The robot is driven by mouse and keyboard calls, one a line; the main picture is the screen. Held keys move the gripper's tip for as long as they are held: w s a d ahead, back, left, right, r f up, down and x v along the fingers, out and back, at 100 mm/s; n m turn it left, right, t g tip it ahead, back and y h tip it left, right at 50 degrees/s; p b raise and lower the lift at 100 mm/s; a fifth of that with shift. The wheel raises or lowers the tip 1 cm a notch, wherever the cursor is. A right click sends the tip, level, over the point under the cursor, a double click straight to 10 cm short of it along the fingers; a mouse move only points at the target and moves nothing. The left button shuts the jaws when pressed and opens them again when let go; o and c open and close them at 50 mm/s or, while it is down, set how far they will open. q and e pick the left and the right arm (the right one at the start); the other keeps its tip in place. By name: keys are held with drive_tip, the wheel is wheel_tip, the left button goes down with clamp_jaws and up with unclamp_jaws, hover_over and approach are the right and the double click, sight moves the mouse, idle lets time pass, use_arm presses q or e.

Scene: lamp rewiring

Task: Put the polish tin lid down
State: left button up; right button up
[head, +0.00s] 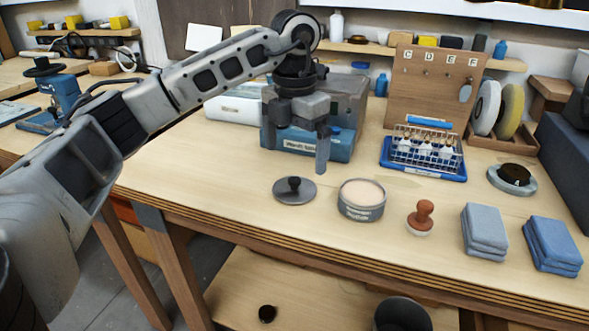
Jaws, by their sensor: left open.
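The polish tin lid (295,191) is a grey disc with a dark knob. It lies flat on the workbench top (235,170), to the left of the open polish tin (361,199), which shows a pale filling. My left gripper (296,160) is above and behind the lid, pointing down. It is open and looks apart from the lid's knob. One finger shows clearly in front of a blue-based box; the other is harder to make out. My right gripper is not in view.
A wooden-handled stamp or applicator (424,217) and folded grey (483,231) and blue cloths (553,245) lie to the right. A blue wire basket of bulbs (424,152) stands behind. A toolbox (345,100) is behind my gripper. Bare bench lies left of the lid.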

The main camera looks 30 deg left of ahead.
sight(295, 180)
use_arm(q)
wheel_tip(295, 180, up, 5)
drive_tip(key=shift+r, duration=0.2)
idle(0.4)
